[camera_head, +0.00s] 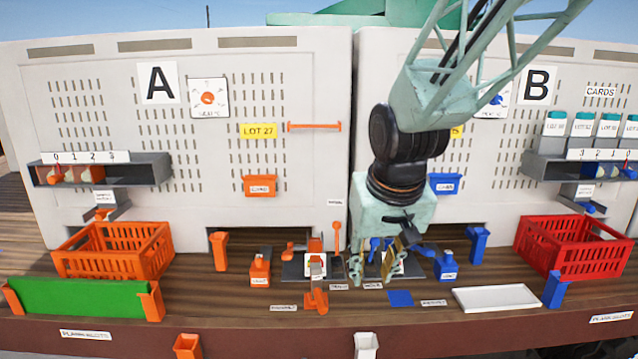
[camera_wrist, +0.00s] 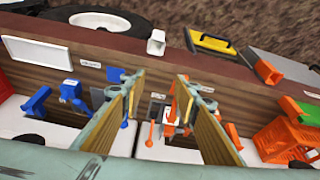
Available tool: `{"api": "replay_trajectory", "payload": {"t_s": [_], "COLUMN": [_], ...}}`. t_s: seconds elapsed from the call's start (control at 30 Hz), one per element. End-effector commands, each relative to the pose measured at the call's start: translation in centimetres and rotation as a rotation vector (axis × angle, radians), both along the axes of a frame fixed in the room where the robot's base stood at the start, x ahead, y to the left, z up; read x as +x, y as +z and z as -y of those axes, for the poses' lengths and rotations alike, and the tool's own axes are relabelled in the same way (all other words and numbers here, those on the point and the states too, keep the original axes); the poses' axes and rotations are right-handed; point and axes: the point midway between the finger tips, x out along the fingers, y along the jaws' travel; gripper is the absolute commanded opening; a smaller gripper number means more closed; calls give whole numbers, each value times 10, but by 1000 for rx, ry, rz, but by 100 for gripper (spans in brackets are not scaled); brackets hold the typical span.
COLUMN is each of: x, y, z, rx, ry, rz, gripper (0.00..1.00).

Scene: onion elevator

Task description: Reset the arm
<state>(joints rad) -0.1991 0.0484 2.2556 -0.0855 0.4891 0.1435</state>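My gripper (camera_head: 384,258) hangs pointing down over the middle of the bench, just right of the gap between panels A and B. In the wrist view my gripper (camera_wrist: 160,85) shows two long tan-faced fingers standing well apart with nothing held between them. It is open. Below and around it are blue levers (camera_head: 375,247) on a dark plate, partly hidden by the fingers. An orange lever set (camera_head: 315,262) with a white card stands just left of it. I cannot tell whether a finger touches the blue levers.
Orange crate (camera_head: 115,250) and green board (camera_head: 85,299) lie left; red crate (camera_head: 572,248) and white tray (camera_head: 496,298) lie right. Orange lever (camera_head: 316,298) and blue square (camera_head: 400,298) are at the front. Panel A (camera_head: 100,120) rises close behind. A yellow-topped tool (camera_wrist: 212,42) shows beyond the bench edge.

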Motion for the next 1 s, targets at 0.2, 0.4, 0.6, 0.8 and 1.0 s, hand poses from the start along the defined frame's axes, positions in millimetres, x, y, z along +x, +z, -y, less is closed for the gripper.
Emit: {"api": "replay_trajectory", "payload": {"t_s": [0.2, 0.4, 0.6, 0.8, 1.0], "x": [-32, -63, -94, -127, -160], "y": [15, 26, 35, 41, 44], "z": [19, 34, 47, 59, 70], "rx": [1, -1, 0, 1, 1], "ry": [-18, -31, -45, -58, -71], "rz": [3, 2, 1, 0, -3], "gripper": [29, 29, 29, 29, 29]}}
